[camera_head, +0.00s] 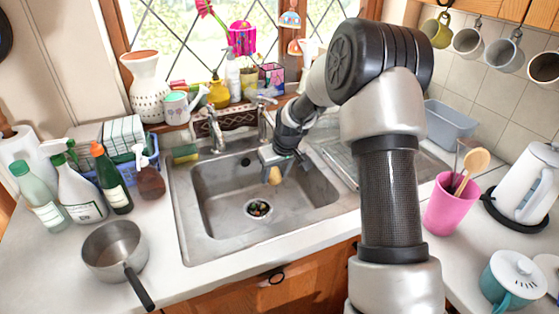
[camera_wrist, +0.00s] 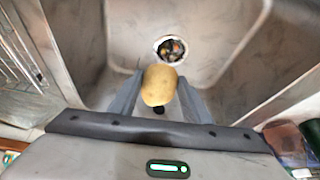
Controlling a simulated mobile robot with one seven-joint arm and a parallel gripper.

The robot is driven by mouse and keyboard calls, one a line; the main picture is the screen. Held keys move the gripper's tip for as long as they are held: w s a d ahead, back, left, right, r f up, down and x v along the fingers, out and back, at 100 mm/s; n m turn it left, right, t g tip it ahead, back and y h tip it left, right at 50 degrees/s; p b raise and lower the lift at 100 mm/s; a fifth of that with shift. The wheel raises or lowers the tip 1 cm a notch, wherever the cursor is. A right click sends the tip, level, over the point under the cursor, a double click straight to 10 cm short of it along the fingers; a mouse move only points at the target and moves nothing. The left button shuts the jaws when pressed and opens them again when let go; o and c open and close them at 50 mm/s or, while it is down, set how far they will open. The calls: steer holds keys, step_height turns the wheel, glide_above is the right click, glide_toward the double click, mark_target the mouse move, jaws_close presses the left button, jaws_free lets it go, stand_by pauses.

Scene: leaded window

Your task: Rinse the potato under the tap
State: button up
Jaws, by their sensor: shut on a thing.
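The potato (camera_head: 275,176) is a small yellow-brown lump at the end of my gripper (camera_head: 277,167), over the sink basin. In the wrist view the potato (camera_wrist: 159,85) sits between the two fingers of my gripper (camera_wrist: 158,94), which are shut on it. The steel sink (camera_head: 207,235) is under the window, and its drain (camera_head: 258,208) holds dark and coloured scraps. Two taps stand at the sink's back edge, a left tap (camera_head: 214,130) and a right tap (camera_head: 263,117), with my gripper in front of the right one. I cannot make out any running water.
A saucepan (camera_head: 113,250) stands on the counter left of the sink, with several bottles (camera_head: 78,190) behind it. A pink cup (camera_head: 447,205) with wooden spoons and a white kettle (camera_head: 526,190) stand at right. A green sponge (camera_head: 185,153) lies at the sink's back left.

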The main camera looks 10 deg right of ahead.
steer(key=shift+s+a+r+p, duration=0.2)
steer(key=shift+s+a+r, duration=0.4)
steer(key=shift+s+r, duration=0.25)
steer(key=shift+s+a+r+p, duration=0.2)
steer(key=shift+s+a+r, duration=0.4)
steer(key=shift+s+r, duration=0.25)
